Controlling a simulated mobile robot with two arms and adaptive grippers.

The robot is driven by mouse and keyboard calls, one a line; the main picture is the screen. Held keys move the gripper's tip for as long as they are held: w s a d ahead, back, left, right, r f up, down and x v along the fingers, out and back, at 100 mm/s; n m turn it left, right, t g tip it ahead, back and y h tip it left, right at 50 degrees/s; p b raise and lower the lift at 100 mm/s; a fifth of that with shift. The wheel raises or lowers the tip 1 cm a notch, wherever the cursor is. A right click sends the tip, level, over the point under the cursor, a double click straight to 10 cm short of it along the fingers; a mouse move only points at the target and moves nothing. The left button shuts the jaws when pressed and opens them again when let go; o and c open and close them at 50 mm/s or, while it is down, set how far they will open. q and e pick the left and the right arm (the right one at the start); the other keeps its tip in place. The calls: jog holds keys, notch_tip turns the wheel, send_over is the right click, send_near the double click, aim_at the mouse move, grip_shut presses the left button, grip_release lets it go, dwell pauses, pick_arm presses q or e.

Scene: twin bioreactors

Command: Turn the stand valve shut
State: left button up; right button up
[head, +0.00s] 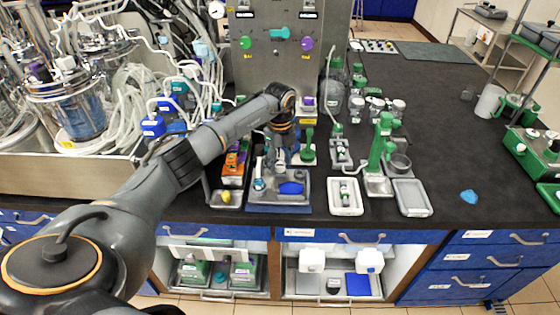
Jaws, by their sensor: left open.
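No part is clearly readable as the stand valve. A teal handle (279,33) sits level on the grey metal panel at the top, between a green knob (246,42) and a purple knob (307,43). A green stand (308,146) rises from the bench just right of my left gripper. My left arm reaches in from the lower left, and my left gripper (272,170) points down over a blue tray (280,207). It is open; its fingers are small and dark, and what lies between them is hard to make out. My right gripper is out of view.
A taller green stand (382,142) stands right of centre, behind grey trays (412,197). An orange box (236,160) is left of the gripper. Glass vessels and tubing crowd the left.

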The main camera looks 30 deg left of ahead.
pick_arm(q)
grip_shut()
jog(key=shift+m, duration=0.3)
jog(key=m+b, duration=0.1)
jog(key=m, duration=0.2)
jog(key=shift+m, duration=0.3)
jog(key=m+b, duration=0.2)
jog(key=m, duration=0.2)
jog(key=shift+m, duration=0.3)
jog(key=m+b, duration=0.1)
jog(key=m, duration=0.4)
jog(key=shift+r+m+b, duration=0.1)
jog(key=shift+m+b, duration=0.45)
jog(key=shift+m, duration=1.55)
